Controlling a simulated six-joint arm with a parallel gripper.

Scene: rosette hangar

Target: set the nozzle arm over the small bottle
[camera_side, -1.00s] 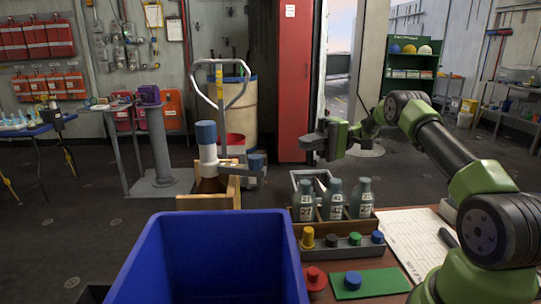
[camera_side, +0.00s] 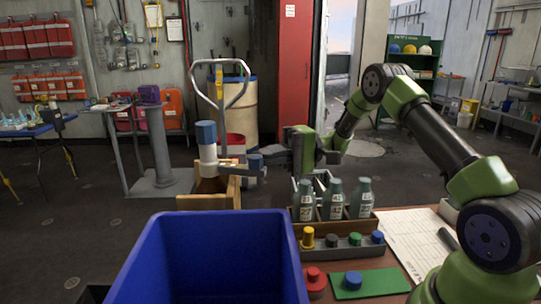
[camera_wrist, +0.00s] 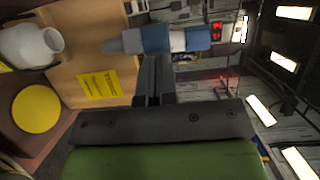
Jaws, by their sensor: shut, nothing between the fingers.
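The nozzle arm (camera_side: 236,160) reaches right from the blue-capped white column (camera_side: 207,146) and ends in a blue-grey nozzle (camera_side: 256,162). In the wrist view, tilted on its side, the nozzle (camera_wrist: 128,41) stands in front of the column's white and blue parts. A small white bottle (camera_wrist: 30,45) lies in line with the nozzle's tip there; their depth apart is unclear. In the side view I cannot make out this bottle. My gripper (camera_side: 268,156) is shut and empty, its fingertips (camera_wrist: 153,68) close beside the nozzle. I cannot tell whether they touch.
A wooden stand (camera_side: 222,194) with a yellow label (camera_wrist: 100,85) is below the nozzle arm, and a yellow disc (camera_wrist: 36,110) lies beside the bottle. Numbered bottles (camera_side: 333,203) fill a rack on the right. A blue bin (camera_side: 212,262) stands in front.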

